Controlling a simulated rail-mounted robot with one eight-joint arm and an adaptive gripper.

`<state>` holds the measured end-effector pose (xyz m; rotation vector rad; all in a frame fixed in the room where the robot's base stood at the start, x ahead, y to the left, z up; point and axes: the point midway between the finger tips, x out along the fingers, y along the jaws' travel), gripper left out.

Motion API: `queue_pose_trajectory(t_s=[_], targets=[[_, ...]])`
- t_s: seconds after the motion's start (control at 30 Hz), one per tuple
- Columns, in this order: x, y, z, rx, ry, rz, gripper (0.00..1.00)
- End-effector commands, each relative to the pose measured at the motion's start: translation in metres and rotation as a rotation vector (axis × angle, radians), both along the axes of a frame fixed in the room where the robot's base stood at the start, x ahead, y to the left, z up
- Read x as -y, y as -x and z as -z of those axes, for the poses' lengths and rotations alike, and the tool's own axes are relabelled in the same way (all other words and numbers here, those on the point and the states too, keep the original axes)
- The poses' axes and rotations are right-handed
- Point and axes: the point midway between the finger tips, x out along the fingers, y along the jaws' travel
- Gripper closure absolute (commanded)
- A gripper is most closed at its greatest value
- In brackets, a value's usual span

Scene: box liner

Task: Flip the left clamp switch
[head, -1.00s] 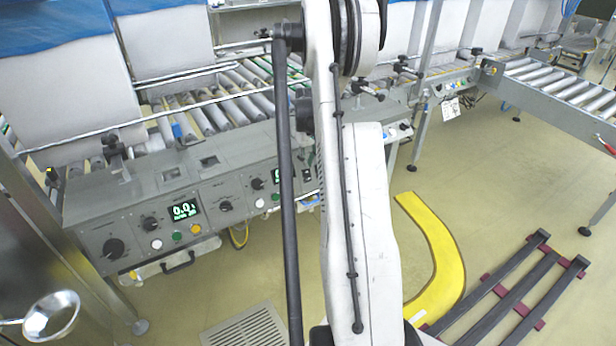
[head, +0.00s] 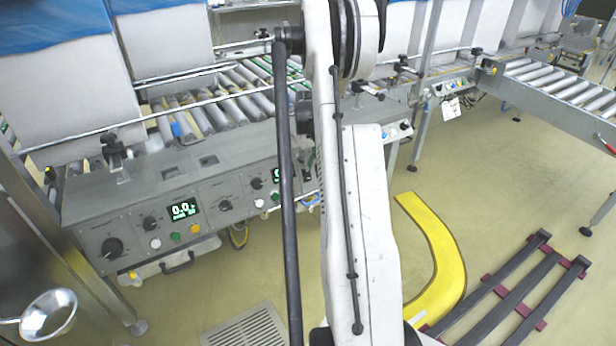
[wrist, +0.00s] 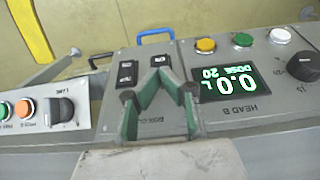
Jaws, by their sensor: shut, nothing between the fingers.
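A small grey panel with two black rocker switches shows in the wrist view. One rocker switch (wrist: 128,73) is at the picture's left. The other rocker switch (wrist: 160,61) is to its right, just beyond my fingertips. The view is upside down and the panel's lettering is only partly readable, so I cannot tell which switch is labelled as the left clamp. My gripper (wrist: 160,76) has green fingers with their tips together, shut and empty over the panel. I cannot tell whether the tips touch the right-hand rocker. In the head view my arm hides most of this area.
In the wrist view, a lit display (wrist: 230,83) reads 0.0 and sits beside a yellow button (wrist: 206,45) and a black knob (wrist: 303,66). Another knob (wrist: 59,109) is at left. A blue handle (wrist: 156,35) stands at the panel's edge. Rollers (head: 215,105) lie behind the console.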

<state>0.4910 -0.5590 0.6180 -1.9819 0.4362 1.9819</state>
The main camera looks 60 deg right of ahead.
Motion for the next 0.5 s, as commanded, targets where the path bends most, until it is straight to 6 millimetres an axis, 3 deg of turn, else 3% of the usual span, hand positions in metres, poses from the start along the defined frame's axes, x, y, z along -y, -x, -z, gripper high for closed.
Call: queue_pose_trajectory(t_s=[0.5], targets=[[0.0000,0.0000,0.0071,0.000,0.000,0.000,1.00]])
